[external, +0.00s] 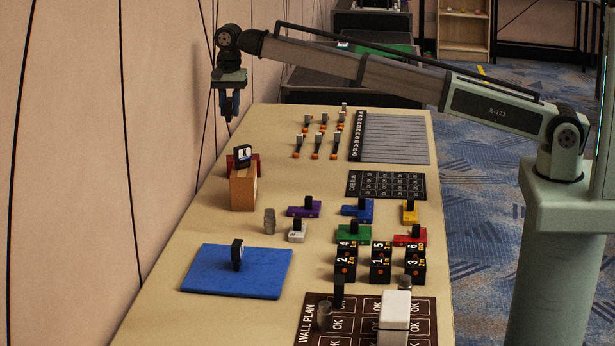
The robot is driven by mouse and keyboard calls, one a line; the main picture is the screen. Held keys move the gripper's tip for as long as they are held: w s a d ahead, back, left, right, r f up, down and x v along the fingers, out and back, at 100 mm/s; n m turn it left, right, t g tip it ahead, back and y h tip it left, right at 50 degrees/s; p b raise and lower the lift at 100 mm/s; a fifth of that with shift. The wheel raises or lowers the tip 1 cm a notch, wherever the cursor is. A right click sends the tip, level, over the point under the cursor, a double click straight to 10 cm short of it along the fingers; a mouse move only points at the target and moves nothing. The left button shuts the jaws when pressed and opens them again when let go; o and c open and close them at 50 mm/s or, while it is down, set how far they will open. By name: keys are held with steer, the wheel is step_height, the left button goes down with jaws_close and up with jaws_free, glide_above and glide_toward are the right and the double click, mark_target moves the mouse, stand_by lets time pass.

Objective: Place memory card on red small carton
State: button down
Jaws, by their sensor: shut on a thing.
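My gripper (229,112) hangs high at the upper left, fingers pointing down, beyond the boxes. It is shut on a small dark thing between its fingertips, too small to identify. A black memory card (242,156) with a pale and blue label stands upright at the top of a brown box (243,190) on the table's left side. A dark red carton (255,163) shows behind that box, mostly hidden by it. I cannot tell whether the card rests on the brown box or the red carton. My gripper is apart from all three.
A blue mat (215,272) bears an upright black piece (237,254). Coloured blocks (352,233), black numbered cubes (381,263) and a dark wall plan board (425,320) fill the table's right and front. Small orange-based pieces (316,155) stand at the back. A wall runs along the left.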

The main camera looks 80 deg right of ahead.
steer(key=s+d, duration=0.1)
steer(key=d, duration=1.1)
steer(key=shift+a+f, duration=0.15)
steer(key=shift+f, duration=7.4)
steer(key=shift+f, duration=0.1)
steer(key=c, duration=0.9)
jaws_free()
step_height(320, 180, up, 12)
steer(key=shift+r, duration=0.15)
